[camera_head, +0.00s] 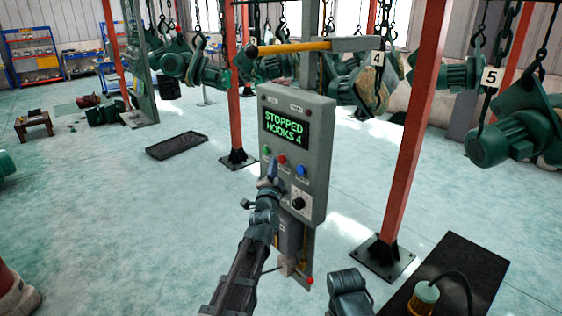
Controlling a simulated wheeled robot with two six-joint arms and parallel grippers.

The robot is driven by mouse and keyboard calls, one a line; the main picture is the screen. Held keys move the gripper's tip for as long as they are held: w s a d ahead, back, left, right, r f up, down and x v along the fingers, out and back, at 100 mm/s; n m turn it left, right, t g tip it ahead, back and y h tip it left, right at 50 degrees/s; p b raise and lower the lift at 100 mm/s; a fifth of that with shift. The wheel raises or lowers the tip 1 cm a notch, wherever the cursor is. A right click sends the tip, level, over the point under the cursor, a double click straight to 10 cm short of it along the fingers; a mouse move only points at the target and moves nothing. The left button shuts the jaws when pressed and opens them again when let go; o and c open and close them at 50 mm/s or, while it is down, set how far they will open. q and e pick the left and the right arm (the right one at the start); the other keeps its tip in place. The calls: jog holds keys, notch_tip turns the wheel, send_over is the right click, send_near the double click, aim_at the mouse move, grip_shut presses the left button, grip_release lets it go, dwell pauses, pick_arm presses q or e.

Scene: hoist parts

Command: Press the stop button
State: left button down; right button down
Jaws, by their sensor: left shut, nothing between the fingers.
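A grey control box (318,150) stands on a post in the middle of the view. Its screen (285,122) reads "STOPPED HOOKS 4" in green letters. Below the screen are a green button (265,150), a red button (282,159) and a blue button (302,170); their labels are too small to read. A black knob (299,203) sits lower down. My left gripper (272,166) is shut and empty, pointing up at the panel, its tip just below and left of the red button. I cannot tell whether it touches the panel. My right gripper's fingers do not show.
Red posts (415,130) stand beside the box. Green hoists hang on chains behind, with tags 4 (377,58) and 5 (491,77). A yellow bar (295,47) juts out above the box. A black tray (178,145) lies on the floor at left. Much of the left floor is clear.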

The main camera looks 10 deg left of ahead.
pick_arm(q)
jog(key=s+a, duration=0.1)
jog(key=s, duration=0.1)
jog(key=s+a, duration=0.2)
dwell(0.4)
dwell(0.4)
jog(key=s+d+f+n+g+h, duration=0.1)
jog(key=s+d+f+g, duration=0.2)
jog(key=d+f, duration=0.25)
jog(key=s+d+f+g+h, duration=0.2)
jog(key=s+d+f+g, duration=0.15)
jog(key=f, duration=0.25)
jog(key=s+d+f+n+g+h, duration=0.1)
jog(key=s+d+f+g, duration=0.15)
jog(key=d+f, duration=0.3)
jog(key=s+f+n+g+y, duration=0.1)
jog(key=s+f+g, duration=0.2)
jog(key=s, duration=0.5)
jog(key=s+d+f+n+g+y, duration=0.1)
jog(key=s+f+n+g, duration=0.1)
jog(key=s+g, duration=0.3)
jog(key=s+d+f+n+g+y, duration=0.1)
jog(key=s+f+g, duration=0.2)
jog(key=s, duration=0.9)
jog(key=shift+d+f+n+g, duration=0.3)
jog(key=shift+f+g, duration=0.1)
jog(key=shift+f, duration=0.5)
